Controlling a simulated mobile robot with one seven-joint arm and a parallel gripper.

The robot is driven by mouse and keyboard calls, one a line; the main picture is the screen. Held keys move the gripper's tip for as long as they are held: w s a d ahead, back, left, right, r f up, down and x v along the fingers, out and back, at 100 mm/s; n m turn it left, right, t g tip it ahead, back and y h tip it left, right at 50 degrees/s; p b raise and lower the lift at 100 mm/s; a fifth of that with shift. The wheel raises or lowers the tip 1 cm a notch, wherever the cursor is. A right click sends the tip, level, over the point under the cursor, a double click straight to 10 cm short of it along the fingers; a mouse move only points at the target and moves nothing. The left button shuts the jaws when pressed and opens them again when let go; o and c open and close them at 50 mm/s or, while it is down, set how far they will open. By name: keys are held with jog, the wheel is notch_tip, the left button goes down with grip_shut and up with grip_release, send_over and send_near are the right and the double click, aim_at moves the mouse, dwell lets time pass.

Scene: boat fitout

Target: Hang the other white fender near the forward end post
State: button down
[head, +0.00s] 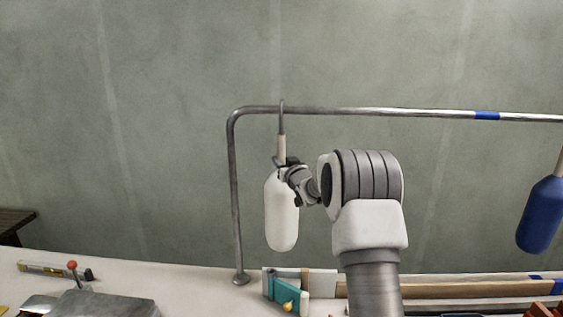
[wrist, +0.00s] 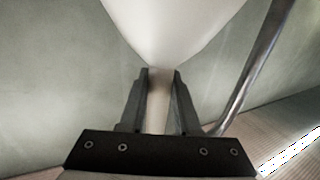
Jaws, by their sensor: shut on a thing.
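The white fender (head: 281,212) hangs upright beside the left end post (head: 236,195) of the metal rail (head: 370,111). A grey hook at the top of its pale neck reaches up to the rail and appears to loop over it; whether it bears weight I cannot tell. My gripper (head: 284,163) is shut on the neck just above the fender body. In the wrist view my gripper (wrist: 161,78) has its two fingers on either side of the pale neck, with the white body (wrist: 172,25) beyond. A blue fender (head: 541,214) shows at the right edge, tilted.
Blue tape (head: 487,115) marks the rail to the right. Below on the white deck lie a teal tool (head: 286,290), a spirit level (head: 50,268), a grey box (head: 95,306) and long wooden strips (head: 450,288). The rail between the white fender and the tape is clear.

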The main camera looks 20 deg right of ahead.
jog(key=c, duration=0.7)
grip_release()
jog(key=shift+r, duration=0.15)
jog(key=shift+o, duration=0.8)
jog(key=shift+f, duration=0.25)
jog(key=s+b, duration=0.2)
jog(key=s, duration=1.5)
jog(key=shift+s+r+b, duration=0.15)
jog(key=shift+s+b, duration=0.1)
jog(key=shift+b, duration=0.1)
jog(key=s+a+f+g, duration=0.1)
jog(key=s+a+g, duration=0.3)
jog(key=s, duration=0.8)
jog(key=s+a+f+g, duration=0.2)
jog(key=s+a+g, duration=0.2)
jog(key=s, duration=0.8)
jog(key=s+a+f+g, duration=0.2)
jog(key=s+a+g, duration=0.2)
jog(key=s+a, duration=0.4)
jog(key=s, duration=0.4)
jog(key=shift+s, duration=0.2)
